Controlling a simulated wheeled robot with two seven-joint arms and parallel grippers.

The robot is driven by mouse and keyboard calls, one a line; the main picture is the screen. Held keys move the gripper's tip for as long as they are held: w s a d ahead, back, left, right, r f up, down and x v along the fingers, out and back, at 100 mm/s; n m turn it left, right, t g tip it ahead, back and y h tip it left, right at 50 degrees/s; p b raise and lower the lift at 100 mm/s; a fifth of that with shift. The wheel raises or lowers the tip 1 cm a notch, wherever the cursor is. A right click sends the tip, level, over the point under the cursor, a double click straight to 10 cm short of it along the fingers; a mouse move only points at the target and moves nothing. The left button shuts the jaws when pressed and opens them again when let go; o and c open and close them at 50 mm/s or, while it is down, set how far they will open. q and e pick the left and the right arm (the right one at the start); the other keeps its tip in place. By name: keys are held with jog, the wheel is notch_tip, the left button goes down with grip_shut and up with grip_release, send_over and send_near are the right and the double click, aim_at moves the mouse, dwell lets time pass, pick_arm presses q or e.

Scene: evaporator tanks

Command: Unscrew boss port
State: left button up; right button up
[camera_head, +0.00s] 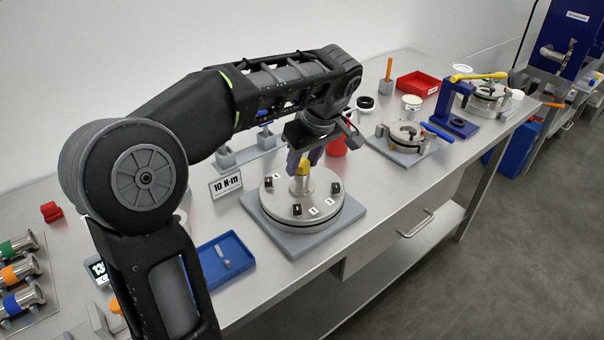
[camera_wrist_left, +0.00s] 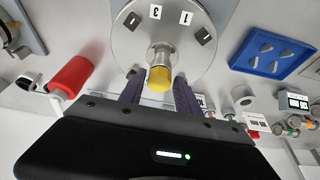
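The boss port is a steel post with a yellow top (camera_head: 303,168) standing upright at the middle of a round steel plate (camera_head: 322,208). The plate has small black ports and number tags and lies on a grey square base (camera_head: 276,239). My left gripper (camera_head: 303,159) points down over the post, its purple fingers either side of the yellow top. In the left wrist view the yellow top (camera_wrist_left: 159,78) sits between the two fingers (camera_wrist_left: 159,84), which look open. Whether a finger touches it, I cannot tell. My right gripper is out of view.
A "10 N·m" sign (camera_head: 225,184) and a blue tray (camera_head: 225,262) with small parts stand left of the plate. A red cylinder (camera_head: 337,147) is close behind my gripper. A clamp fixture (camera_head: 404,140) and a blue press (camera_head: 456,108) stand to the right.

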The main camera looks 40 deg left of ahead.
pick_arm(q)
jog(key=shift+m, duration=0.4)
jog(key=shift+m, duration=0.5)
jog(key=shift+s+a+m+t+h+b, duration=0.15)
jog(key=shift+m+t+h+b, duration=0.35)
jog(key=shift+m, duration=0.7)
jog(key=shift+m+t, duration=0.3)
jog(key=shift+m, duration=0.5)
jog(key=shift+m+h, duration=0.3)
jog(key=shift+m, duration=0.6)
jog(key=m+h, duration=0.1)
jog(key=m, duration=0.2)
jog(key=shift+a+t, duration=0.1)
jog(key=shift+t, duration=0.3)
